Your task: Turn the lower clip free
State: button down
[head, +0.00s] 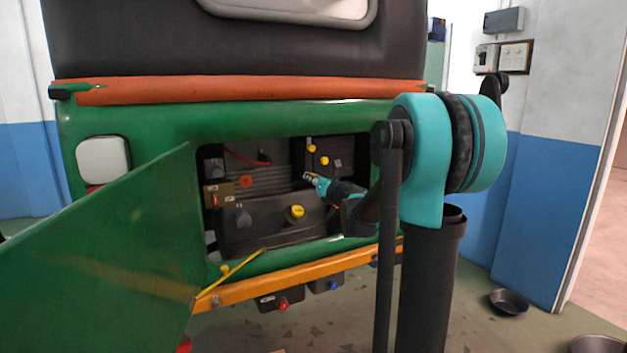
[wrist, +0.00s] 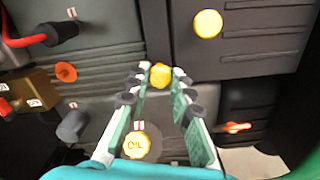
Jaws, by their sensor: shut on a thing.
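In the wrist view the lower clip, a small yellow knob (wrist: 160,75), sits between my fingertips. My gripper (wrist: 160,79) is shut on it, with one finger on each side. In the head view my gripper (head: 309,178) reaches into the green vehicle's open rear bay from the right, and its fingertips hide the lower clip. Another yellow knob (wrist: 208,23) shows above and right of my fingertips in the wrist view, apart from them. How far the held clip is turned I cannot tell.
A yellow oil cap (head: 297,211) lies below my gripper. Two yellow knobs (head: 311,148) (head: 324,160) sit above it. A red cable (wrist: 25,41) and an orange-red knob (wrist: 66,72) are to the left. The green hatch (head: 120,250) hangs open at the left.

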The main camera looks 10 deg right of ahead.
jog(key=m, duration=1.1)
jog(key=shift+m, duration=0.6)
jog(key=c, duration=1.3)
grip_release()
jog(key=shift+s, duration=0.15)
jog(key=v, duration=1.1)
jog(key=shift+s+d+r, duration=0.1)
jog(key=shift+s+d, duration=0.05)
jog(key=shift+s, duration=0.2)
